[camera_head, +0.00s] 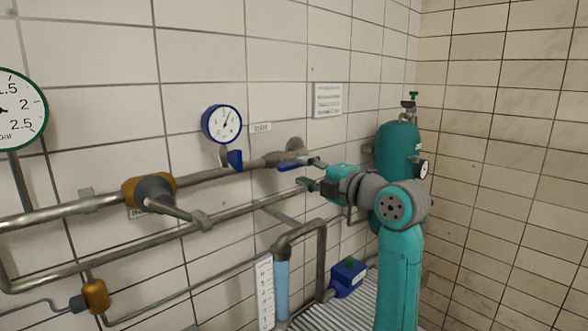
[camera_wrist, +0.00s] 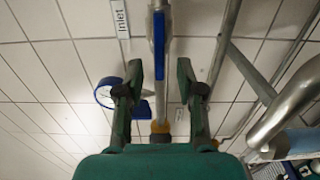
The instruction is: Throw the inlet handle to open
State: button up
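In the wrist view the blue handle (camera_wrist: 158,38) lies lengthwise along the pipe, in line with the gap between my fingers. My gripper (camera_head: 308,172) is beside the handle's right end in the head view. Its two fingers are spread apart in the wrist view (camera_wrist: 158,72), one each side of the handle's line. I see no finger touching the handle; the depth between them cannot be told.
A blue-rimmed gauge (camera_head: 222,124) stands left of the handle. A second pipe (camera_head: 225,213) runs below. A brown valve with a grey lever (camera_head: 150,190) is at left. A teal tank (camera_head: 397,150) stands behind my arm. A bent pipe (camera_head: 322,255) rises lower down.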

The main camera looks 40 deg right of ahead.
jog(key=s, duration=0.6)
jog(key=shift+s, duration=0.3)
jog(key=shift+d, duration=0.1)
